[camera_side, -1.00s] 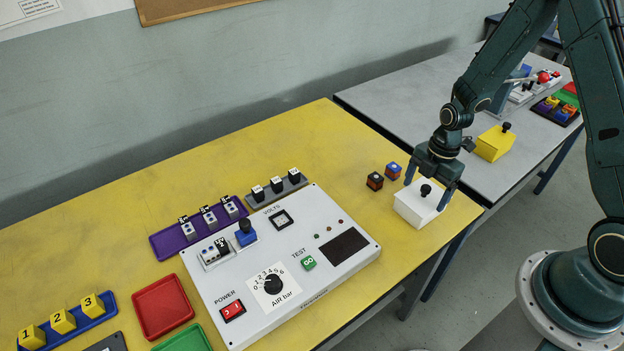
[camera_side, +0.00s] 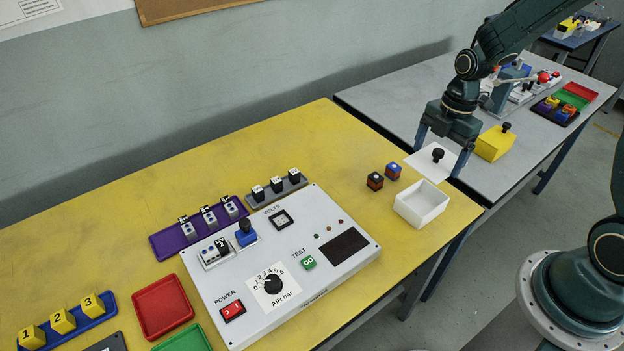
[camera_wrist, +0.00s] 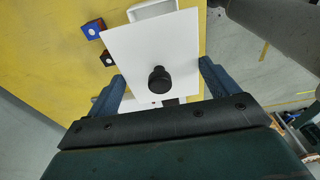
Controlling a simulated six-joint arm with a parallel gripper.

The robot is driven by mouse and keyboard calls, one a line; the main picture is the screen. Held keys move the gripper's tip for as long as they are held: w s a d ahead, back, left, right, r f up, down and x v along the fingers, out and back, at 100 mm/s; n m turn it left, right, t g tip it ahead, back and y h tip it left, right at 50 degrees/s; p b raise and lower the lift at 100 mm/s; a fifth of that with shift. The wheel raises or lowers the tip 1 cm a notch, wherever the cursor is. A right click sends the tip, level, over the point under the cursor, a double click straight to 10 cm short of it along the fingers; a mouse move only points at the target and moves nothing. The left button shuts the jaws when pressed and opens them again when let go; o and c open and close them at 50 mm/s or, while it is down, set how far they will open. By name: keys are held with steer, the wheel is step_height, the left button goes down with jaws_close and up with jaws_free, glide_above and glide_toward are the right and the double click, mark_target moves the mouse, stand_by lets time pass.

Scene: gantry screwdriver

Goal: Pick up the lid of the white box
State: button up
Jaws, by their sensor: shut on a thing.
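The white lid (camera_side: 430,166) with a black knob (camera_side: 438,155) is raised off the white box, above and behind it in the side view. My gripper (camera_side: 440,160) is shut on the lid, one finger at each side edge. In the wrist view the lid (camera_wrist: 150,50) fills the middle between the two fingers of my gripper (camera_wrist: 160,85), knob facing the camera. The white box (camera_side: 421,207) stands open and looks empty on the yellow table's right corner. In the wrist view part of the box (camera_wrist: 150,11) shows past the lid's far edge.
Two small cubes, one dark (camera_side: 375,181) and one blue (camera_side: 393,171), sit left of the box. A yellow box (camera_side: 493,144) with a black knob stands on the grey table (camera_side: 400,97) close to my gripper's right. A white control panel (camera_side: 300,262) lies to the left.

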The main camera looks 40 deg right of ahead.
step_height(320, 180, up, 9)
steer(key=shift+f, duration=0.15)
stand_by(0.8)
steer(key=w, duration=1.3)
glide_above(352, 163)
steer(key=shift+f, duration=2.15)
step_height(352, 163, down, 16)
steer(key=shift+r, duration=0.15)
